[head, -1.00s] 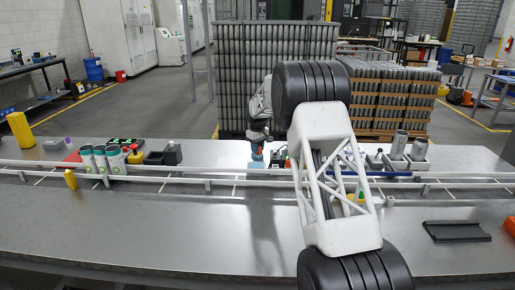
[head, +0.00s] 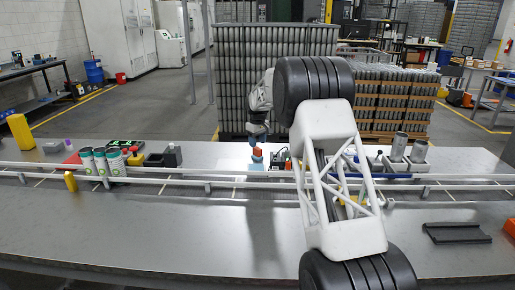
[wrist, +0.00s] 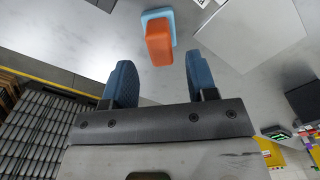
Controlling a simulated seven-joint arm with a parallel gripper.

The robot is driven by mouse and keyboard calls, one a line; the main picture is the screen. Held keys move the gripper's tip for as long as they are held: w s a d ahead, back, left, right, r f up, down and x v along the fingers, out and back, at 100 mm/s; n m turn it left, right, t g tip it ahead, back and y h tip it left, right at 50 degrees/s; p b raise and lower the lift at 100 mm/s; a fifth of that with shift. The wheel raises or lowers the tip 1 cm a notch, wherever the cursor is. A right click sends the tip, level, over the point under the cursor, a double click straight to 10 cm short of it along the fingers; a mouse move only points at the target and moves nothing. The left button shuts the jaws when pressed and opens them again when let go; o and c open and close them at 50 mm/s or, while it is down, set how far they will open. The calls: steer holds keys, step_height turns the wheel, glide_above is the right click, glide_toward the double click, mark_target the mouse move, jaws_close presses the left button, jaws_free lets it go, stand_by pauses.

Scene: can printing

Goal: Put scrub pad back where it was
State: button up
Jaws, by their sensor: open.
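An orange and light-blue block, seemingly the scrub pad (wrist: 159,45), stands on the metal table, seen from above in the wrist view. It also shows small in the head view (head: 257,154), just below my gripper (head: 258,139). In the wrist view my gripper (wrist: 159,58) is open, with its two blue fingers apart and nothing between them. The block lies beyond the fingertips, roughly in line with the gap. I cannot tell the exact height between fingertips and block.
Left of the block in the head view are a black holder (head: 172,155) and several teal-capped cans (head: 102,163). A small dark device (head: 281,158) stands close on its right. White rails (head: 140,181) run along the table. A pale flat panel (wrist: 252,32) lies nearby in the wrist view.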

mark_target(258, 148)
step_height(258, 148, up, 8)
stand_by(0.4)
steer(key=shift+f, duration=0.1)
stand_by(0.6)
steer(key=s+d+r+m, duration=0.2)
steer(key=s+d+r, duration=0.35)
steer(key=s, duration=0.65)
steer(key=s+d+r+m+t, duration=0.1)
steer(key=s+d+r, duration=0.45)
steer(key=s, duration=0.65)
steer(key=s+d+r+m, duration=0.2)
steer(key=s+d+r, duration=0.35)
steer(key=s, duration=0.55)
steer(key=s+d+f+m, duration=0.1)
steer(key=s+d+f, duration=0.1)
steer(key=s, duration=1.1)
steer(key=s+d+f+m+t, duration=0.1)
steer(key=s+d+f, duration=0.2)
steer(key=s, duration=1.1)
steer(key=s+d+f+m, duration=0.2)
steer(key=s+f, duration=0.3)
steer(key=s, duration=0.9)
steer(key=shift+s+d+t, duration=0.15)
steer(key=shift+s+t, duration=0.1)
steer(key=shift+t, duration=0.05)
